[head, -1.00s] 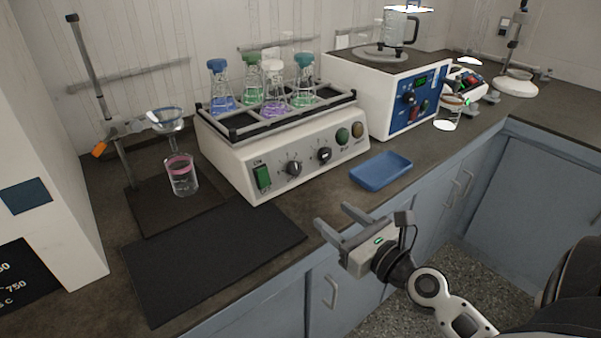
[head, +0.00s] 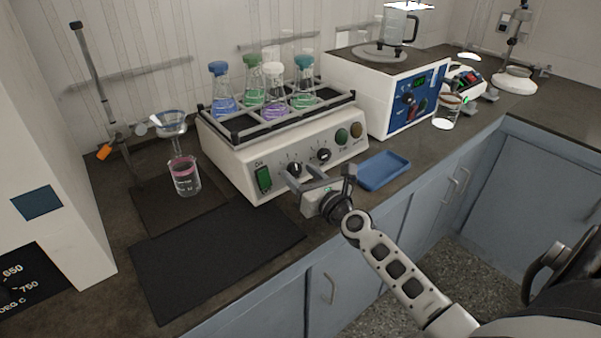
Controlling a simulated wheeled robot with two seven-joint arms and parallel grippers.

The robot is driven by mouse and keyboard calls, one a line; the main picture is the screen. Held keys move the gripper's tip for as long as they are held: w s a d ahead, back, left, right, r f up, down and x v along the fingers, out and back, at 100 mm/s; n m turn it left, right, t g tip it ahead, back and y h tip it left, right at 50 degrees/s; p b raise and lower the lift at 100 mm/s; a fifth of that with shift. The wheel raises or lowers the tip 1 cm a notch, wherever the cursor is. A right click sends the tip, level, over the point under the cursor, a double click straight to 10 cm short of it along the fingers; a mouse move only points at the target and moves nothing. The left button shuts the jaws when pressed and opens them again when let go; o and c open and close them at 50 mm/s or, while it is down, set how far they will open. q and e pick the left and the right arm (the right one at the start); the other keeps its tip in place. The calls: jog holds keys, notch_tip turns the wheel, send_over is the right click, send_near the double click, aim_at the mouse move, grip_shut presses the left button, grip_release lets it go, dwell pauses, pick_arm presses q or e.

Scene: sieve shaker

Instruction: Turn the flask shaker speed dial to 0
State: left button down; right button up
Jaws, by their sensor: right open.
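The flask shaker (head: 232,170) is a white box with a green rocker switch (head: 263,179) and two black dials on its sloped front. The left dial (head: 295,169) is partly behind my right gripper, and the right dial (head: 323,155) is clear of it. Dial labels are too small to read. Several stoppered flasks stand in the rack on top. My right gripper (head: 294,168) is open and empty, its fingers pointing at the front panel close to the left dial. I cannot tell whether they touch it. My left gripper is out of view.
A blue tray (head: 384,171) lies to the right of the shaker, close to my right gripper. A dark mat (head: 215,255) lies in front. A beaker (head: 185,178) under a funnel stands at left. A white and blue instrument (head: 365,95) stands behind right.

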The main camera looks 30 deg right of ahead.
jog(key=shift+w, duration=0.4)
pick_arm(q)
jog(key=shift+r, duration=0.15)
pick_arm(e)
jog(key=c, duration=1)
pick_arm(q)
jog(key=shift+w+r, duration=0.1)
pick_arm(e)
jog(key=shift+o, duration=0.2)
